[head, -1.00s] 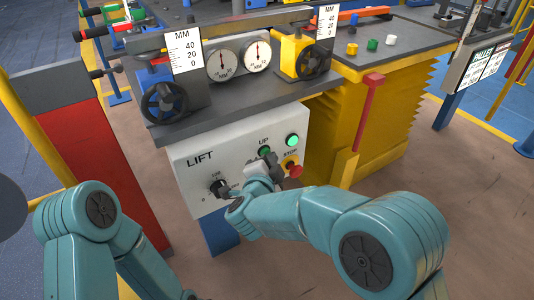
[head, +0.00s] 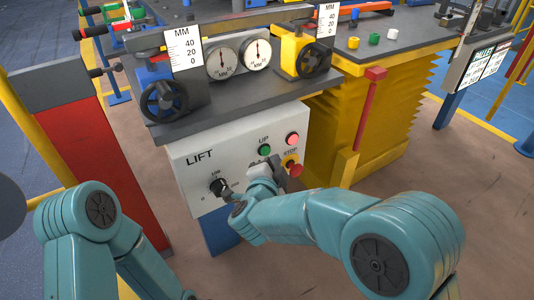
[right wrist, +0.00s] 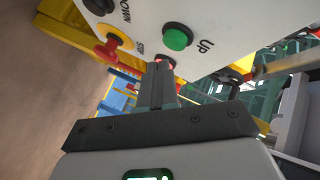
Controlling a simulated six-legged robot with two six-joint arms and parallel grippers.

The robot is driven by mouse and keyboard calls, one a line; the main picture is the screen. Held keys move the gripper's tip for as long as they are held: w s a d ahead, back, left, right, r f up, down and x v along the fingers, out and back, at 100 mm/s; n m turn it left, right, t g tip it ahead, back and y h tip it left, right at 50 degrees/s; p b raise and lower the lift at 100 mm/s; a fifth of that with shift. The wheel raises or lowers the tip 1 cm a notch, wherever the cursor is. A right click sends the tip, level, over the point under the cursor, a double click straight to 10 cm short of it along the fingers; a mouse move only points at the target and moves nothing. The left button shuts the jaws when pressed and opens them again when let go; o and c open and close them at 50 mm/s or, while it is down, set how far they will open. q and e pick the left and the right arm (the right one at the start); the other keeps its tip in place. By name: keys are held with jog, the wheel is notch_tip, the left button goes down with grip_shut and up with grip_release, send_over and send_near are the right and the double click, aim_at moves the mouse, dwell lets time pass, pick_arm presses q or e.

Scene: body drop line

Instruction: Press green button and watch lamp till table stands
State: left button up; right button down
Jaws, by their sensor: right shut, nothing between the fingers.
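The green UP button (head: 264,150) is on the white LIFT panel (head: 203,188); it also shows in the right wrist view (right wrist: 178,37). My right gripper (head: 278,168) is shut and empty, in front of the panel below the button and apart from it. The lamp (head: 293,138), right of the button, is lit red. In the right wrist view the lamp (right wrist: 165,61) is partly hidden behind my fingertips (right wrist: 160,76). The lift table (head: 428,45) has a grey top on yellow bellows (head: 388,110). My left gripper is out of view.
A red STOP button (head: 295,170) on a yellow base is close beside my right gripper. A black knob (head: 218,186) is at the panel's left. Two dials and handwheels (head: 164,101) stand above. A red post (head: 369,105) stands right of the panel.

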jog(key=s+d, duration=0.1)
jog(key=s+d+b, duration=0.1)
jog(key=s, duration=0.1)
jog(key=s+d+b, duration=0.1)
jog(key=shift+s+d, duration=0.25)
jog(key=shift+s, duration=0.15)
dwell(0.7)
